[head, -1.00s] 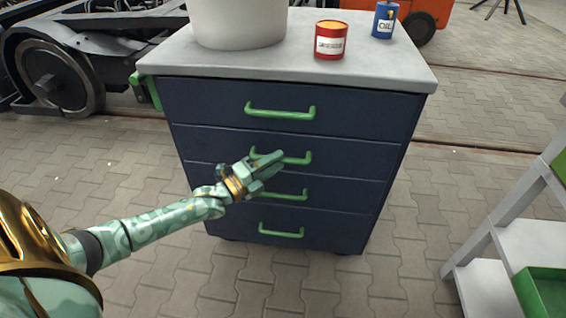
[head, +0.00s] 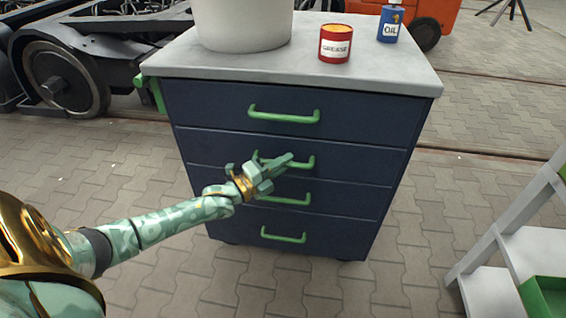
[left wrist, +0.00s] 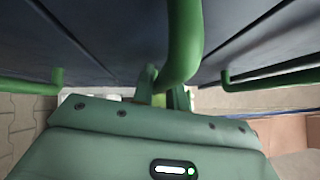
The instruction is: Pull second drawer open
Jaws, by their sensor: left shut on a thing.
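A dark blue drawer cabinet (head: 400,120) with a grey top stands in front of me. Its drawers are stacked and each has a green bar handle; all fronts look flush. The second drawer (head: 355,155) from the top has its handle (head: 303,164) partly covered by my left gripper (head: 277,170). The handle also shows close up in the left wrist view (left wrist: 184,45), running down to between the fingers. My left gripper (left wrist: 165,90) is shut on this handle. My right gripper is not in view.
A large pale bucket (head: 243,22), a red grease can (head: 334,43) and a blue oil can (head: 389,24) stand on the cabinet top. A light shelf (head: 525,245) with a green bin (head: 545,293) is at the right. The paving before the cabinet is clear.

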